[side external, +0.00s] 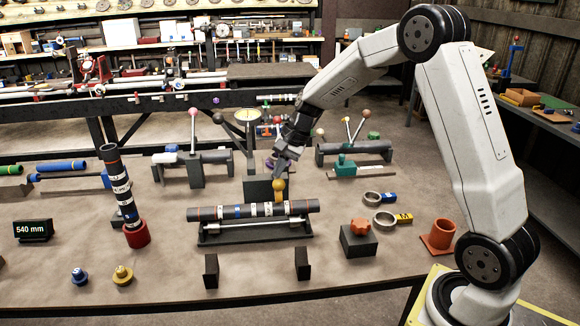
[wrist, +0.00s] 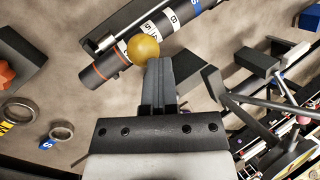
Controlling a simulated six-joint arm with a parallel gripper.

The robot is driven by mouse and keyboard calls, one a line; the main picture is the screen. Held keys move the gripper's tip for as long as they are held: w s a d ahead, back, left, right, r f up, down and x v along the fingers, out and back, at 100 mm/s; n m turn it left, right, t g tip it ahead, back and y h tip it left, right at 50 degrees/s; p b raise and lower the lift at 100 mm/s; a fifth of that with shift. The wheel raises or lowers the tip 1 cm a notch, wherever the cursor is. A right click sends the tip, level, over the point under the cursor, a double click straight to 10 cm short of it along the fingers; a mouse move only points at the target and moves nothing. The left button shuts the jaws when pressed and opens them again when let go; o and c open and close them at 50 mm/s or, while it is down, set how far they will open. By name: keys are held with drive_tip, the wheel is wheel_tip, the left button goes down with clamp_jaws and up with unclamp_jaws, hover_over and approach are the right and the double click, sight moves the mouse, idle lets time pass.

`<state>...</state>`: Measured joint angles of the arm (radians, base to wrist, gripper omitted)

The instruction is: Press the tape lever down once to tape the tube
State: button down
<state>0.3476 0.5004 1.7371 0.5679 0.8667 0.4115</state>
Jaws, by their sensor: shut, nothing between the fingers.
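A dark tube (side external: 225,213) with white, blue and orange bands lies level on a black cradle (side external: 245,236) in the middle of the table. A yellow ball knob (side external: 279,190), seemingly the tape lever's end, stands over the tube toward its right part. In the wrist view, the yellow knob (wrist: 143,48) overlaps the tube (wrist: 105,68). The lever's arm is mostly hidden. A dark block (side external: 256,190) stands behind the tube. My gripper (side external: 281,174) is shut and empty, its fingertips pointing down right by the knob. In the wrist view the fingertips (wrist: 159,62) adjoin the knob; I cannot tell whether they touch.
A banded tube (side external: 121,190) stands upright in a red cup (side external: 136,234) at left. Two tagged rings (side external: 378,209), an orange knob on a black box (side external: 358,243) and an orange cup (side external: 439,235) are at right. Lever stations (side external: 193,165) stand behind.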

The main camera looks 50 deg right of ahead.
drive_tip(key=shift+w+d+r, duration=0.1)
idle(0.7)
drive_tip(key=w+d+r, duration=0.4)
drive_tip(key=r, duration=0.1)
drive_tip(key=shift+r, duration=0.4)
idle(1.1)
drive_tip(key=shift+r, duration=0.1)
idle(0.3)
drive_tip(key=shift+w+d+r, duration=0.65)
drive_tip(key=shift+r, duration=0.2)
drive_tip(key=shift+w+d+r, duration=0.6)
drive_tip(key=shift+r, duration=0.25)
drive_tip(key=s+f+n+t+h, duration=0.25)
drive_tip(key=s+f, duration=0.35)
drive_tip(key=f, duration=0.3)
drive_tip(key=s+a+f+n+g, duration=0.1)
drive_tip(key=s+a+f+n, duration=0.1)
drive_tip(key=s+a+n, duration=0.3)
drive_tip(key=s+a+f+n+g+h, duration=0.1)
drive_tip(key=s+a+n, duration=0.4)
drive_tip(key=s+a, duration=0.6)
drive_tip(key=s+f, duration=0.1)
drive_tip(key=s, duration=0.3)
drive_tip(key=shift+s+a+f+g, duration=0.2)
drive_tip(key=shift+s+f+g, duration=0.1)
drive_tip(key=shift+f+g, duration=0.05)
